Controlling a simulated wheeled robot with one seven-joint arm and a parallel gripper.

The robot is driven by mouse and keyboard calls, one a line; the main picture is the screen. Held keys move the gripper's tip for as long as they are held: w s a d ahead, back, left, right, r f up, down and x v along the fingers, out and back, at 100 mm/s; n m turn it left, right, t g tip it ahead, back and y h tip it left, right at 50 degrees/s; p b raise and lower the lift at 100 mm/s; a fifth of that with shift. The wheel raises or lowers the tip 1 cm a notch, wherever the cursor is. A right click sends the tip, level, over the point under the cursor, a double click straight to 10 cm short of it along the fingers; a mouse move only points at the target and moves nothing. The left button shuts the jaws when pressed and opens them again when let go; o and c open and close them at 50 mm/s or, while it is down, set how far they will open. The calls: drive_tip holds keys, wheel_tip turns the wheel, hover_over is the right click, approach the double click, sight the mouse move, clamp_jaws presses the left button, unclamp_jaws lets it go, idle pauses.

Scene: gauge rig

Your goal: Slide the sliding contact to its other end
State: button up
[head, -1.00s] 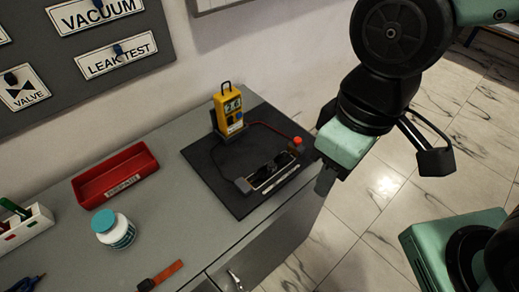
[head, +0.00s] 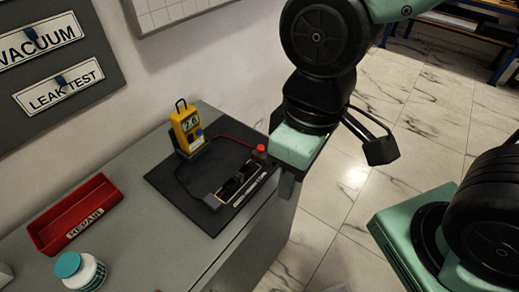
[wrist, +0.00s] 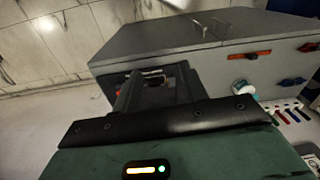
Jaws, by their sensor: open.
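A slide rheostat (head: 237,188) with a pale frame and dark body lies on a black mat (head: 205,222) on the bench. Its sliding contact looks like a dark block around the middle of the frame, too small and dark to place exactly. A yellow meter (head: 187,128) stands at the back of the mat. A red-topped post (head: 260,151) is near the rheostat's far right end. My gripper (head: 285,190) is open and empty, to the right of the rheostat and apart from it. In the wrist view my gripper's dark fingers (wrist: 157,90) point towards the bench; the contact cannot be made out there.
A red tray (head: 70,222) and a white jar with a teal lid (head: 80,270) stand on the bench (head: 150,255) to the left. A red wire runs from the meter to the post. Bare tiled floor (head: 335,215) lies right of the bench edge.

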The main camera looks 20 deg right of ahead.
drive_tip(key=w+a+f+m+b, duration=0.1)
drive_tip(key=w+m, duration=0.2)
drive_tip(key=w, duration=0.4)
drive_tip(key=w+f+m+b, duration=0.1)
drive_tip(key=w+m+b, duration=0.1)
drive_tip(key=w, duration=0.5)
drive_tip(key=m+b, duration=0.1)
drive_tip(key=m, duration=0.4)
approach(261, 147)
drive_tip(key=shift+h, duration=0.3)
drive_tip(key=f, duration=0.8)
drive_tip(key=shift+a+f+p, duration=0.15)
drive_tip(key=shift+a+p, duration=0.15)
drive_tip(key=shift+p, duration=0.1)
drive_tip(key=shift+c, duration=0.3)
